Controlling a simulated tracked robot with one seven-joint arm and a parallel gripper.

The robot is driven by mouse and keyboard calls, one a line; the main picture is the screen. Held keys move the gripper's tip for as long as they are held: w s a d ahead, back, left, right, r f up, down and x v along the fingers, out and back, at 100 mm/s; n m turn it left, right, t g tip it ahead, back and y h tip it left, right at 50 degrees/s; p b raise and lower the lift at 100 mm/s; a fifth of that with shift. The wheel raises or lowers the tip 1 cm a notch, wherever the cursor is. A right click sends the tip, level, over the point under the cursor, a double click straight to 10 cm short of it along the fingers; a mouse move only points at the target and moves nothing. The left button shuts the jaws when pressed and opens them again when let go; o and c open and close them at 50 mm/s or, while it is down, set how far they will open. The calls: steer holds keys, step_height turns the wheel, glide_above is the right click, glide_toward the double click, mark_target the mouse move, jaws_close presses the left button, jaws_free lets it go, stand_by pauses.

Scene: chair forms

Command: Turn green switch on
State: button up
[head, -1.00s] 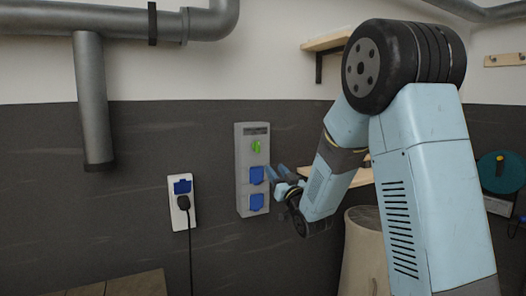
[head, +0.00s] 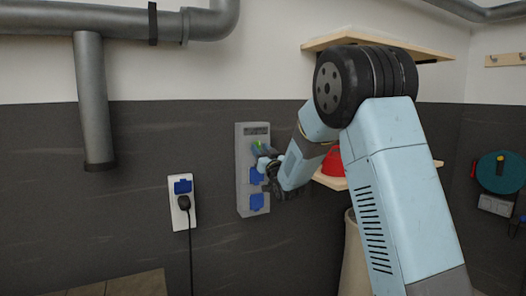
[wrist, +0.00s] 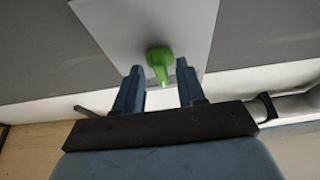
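The green switch (head: 257,146) sits near the top of a grey wall panel (head: 243,197), above two blue socket covers. In the wrist view the green switch (wrist: 160,62) is a knob with a handle pointing toward the gap between my fingers. My gripper (wrist: 158,88) is open, with one blue finger on each side of the handle's end. I cannot tell whether either finger touches it. In the head view my gripper (head: 262,160) is right at the panel, just below the switch, and partly covers it.
A white wall socket (head: 180,213) with a black plug and hanging cable is left of the panel. A grey pipe (head: 92,100) runs down the wall farther left. Shelves (head: 430,52) and a red object (head: 331,165) are at the right, partly behind my arm.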

steer(key=shift+w+r, duration=0.1)
steer(key=shift+c, duration=0.2)
steer(key=c, duration=0.7)
steer(key=shift+d, duration=0.15)
